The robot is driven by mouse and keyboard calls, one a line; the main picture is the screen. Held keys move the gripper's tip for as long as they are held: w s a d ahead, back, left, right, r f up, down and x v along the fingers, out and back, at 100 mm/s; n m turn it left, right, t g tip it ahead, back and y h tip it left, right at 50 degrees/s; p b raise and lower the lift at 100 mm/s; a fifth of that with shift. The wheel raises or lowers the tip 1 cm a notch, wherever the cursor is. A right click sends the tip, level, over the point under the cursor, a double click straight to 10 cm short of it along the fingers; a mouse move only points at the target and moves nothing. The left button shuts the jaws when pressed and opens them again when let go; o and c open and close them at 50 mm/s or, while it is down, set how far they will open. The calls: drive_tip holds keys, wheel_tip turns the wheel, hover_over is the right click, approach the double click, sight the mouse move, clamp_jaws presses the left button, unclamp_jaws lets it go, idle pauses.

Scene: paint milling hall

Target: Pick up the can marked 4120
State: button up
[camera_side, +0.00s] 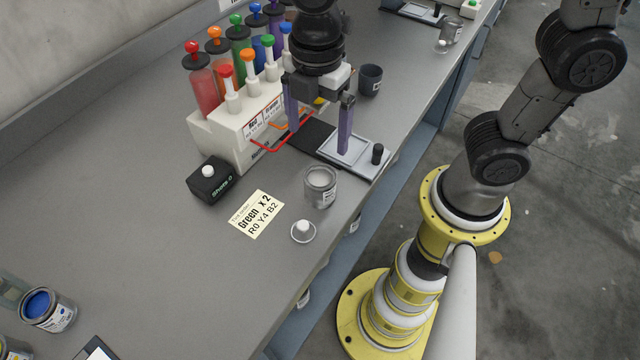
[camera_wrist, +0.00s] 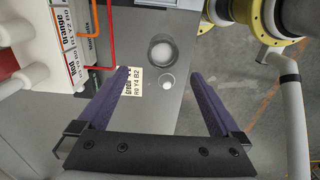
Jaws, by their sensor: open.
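No can's number is readable, so I cannot tell which is marked 4120. An open grey metal can (camera_side: 320,187) with pale contents stands near the bench's front edge, its label too small to read. In the wrist view the can (camera_wrist: 161,50) shows from above, just beyond and between the fingertips. My gripper (camera_side: 319,141) is open and empty, with purple fingers, behind the can in the side view and apart from it. A can of blue paint (camera_side: 47,309) stands at the lower left. Another can (camera_side: 450,32) stands at the far bench end.
A paint dispenser (camera_side: 228,130) with coloured bottles and red and orange spouts stands close behind my gripper. A scale (camera_side: 354,146), a dark cup (camera_side: 370,80), a black box (camera_side: 212,180), an order card (camera_side: 256,214) and a small white-knobbed dish (camera_side: 303,231) are around. The bench's left middle is clear.

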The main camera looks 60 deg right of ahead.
hover_over(320, 180)
drive_tip(key=a, duration=0.2)
drive_tip(key=f, duration=0.7)
drive_tip(key=shift+s+d+f, duration=0.2)
drive_tip(key=shift+s+f, duration=0.15)
drive_tip(key=shift+s, duration=0.05)
drive_tip(key=shift+s+a+f, duration=0.1)
drive_tip(key=shift+s+f, duration=0.05)
drive_tip(key=shift+f, duration=1.2)
drive_tip(key=shift+s+a+f, duration=0.1)
drive_tip(key=shift+f, duration=1.25)
drive_tip(key=c, duration=1.4)
drive_tip(key=shift+c, duration=0.4)
drive_tip(key=shift+r, duration=0.15)
